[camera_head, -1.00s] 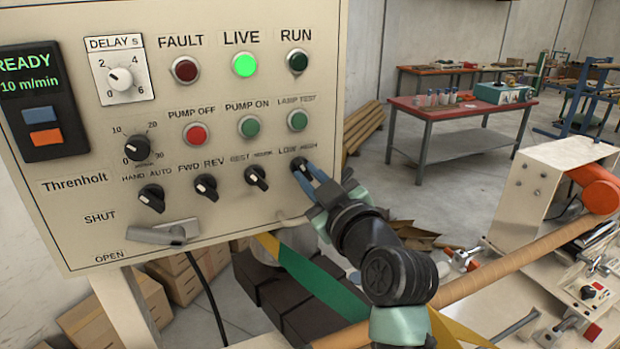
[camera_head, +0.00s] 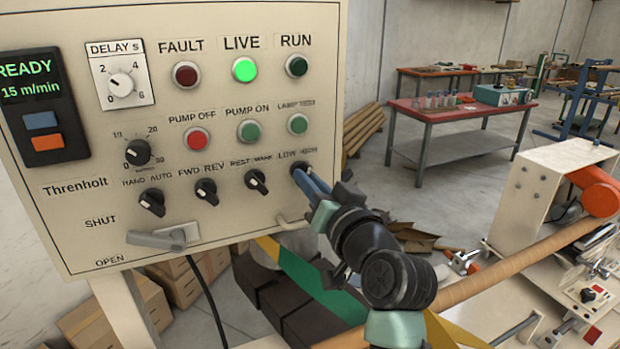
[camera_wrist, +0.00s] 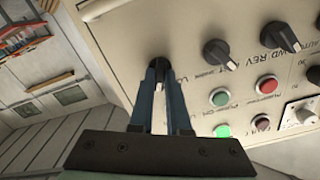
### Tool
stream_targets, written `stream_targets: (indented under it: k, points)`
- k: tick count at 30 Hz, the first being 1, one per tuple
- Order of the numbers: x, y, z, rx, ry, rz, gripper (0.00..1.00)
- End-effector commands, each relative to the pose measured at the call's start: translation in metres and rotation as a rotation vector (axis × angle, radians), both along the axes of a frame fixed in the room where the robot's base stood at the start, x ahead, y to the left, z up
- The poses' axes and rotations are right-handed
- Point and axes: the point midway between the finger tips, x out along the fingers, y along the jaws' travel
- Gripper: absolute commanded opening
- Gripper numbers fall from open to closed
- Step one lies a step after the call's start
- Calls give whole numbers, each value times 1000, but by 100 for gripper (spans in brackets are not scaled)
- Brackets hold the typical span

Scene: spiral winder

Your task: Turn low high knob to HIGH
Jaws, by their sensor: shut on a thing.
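The LOW HIGH knob (camera_head: 301,165) is a small black rotary knob at the right end of the bottom knob row on the cream control panel (camera_head: 240,215). My gripper (camera_head: 304,175) has its blue fingers at this knob, coming from the lower right. In the wrist view the fingertips (camera_wrist: 159,76) are closed around the dark knob (camera_wrist: 159,64), one on each side. The fingers hide most of the knob, so I cannot read its pointer. The LOW HIGH label is above it, small and blurred.
The REST knob (camera_head: 256,182) is close on the left, and the green lamp test button (camera_head: 298,124) is above. A bent handle (camera_head: 292,222) juts from the panel's lower edge.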

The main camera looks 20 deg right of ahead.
Motion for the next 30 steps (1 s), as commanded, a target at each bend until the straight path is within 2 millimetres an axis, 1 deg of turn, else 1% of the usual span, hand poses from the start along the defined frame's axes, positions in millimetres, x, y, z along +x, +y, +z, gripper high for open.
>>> stream_targets:
  k: [6,12,29,30]
  points:
    - [0,0,1,124,5,1,0]
    - [0,0,0,187,7,1,0]
    - [0,0,0,214,7,0,0]
    - [0,0,0,214,7,0,22]
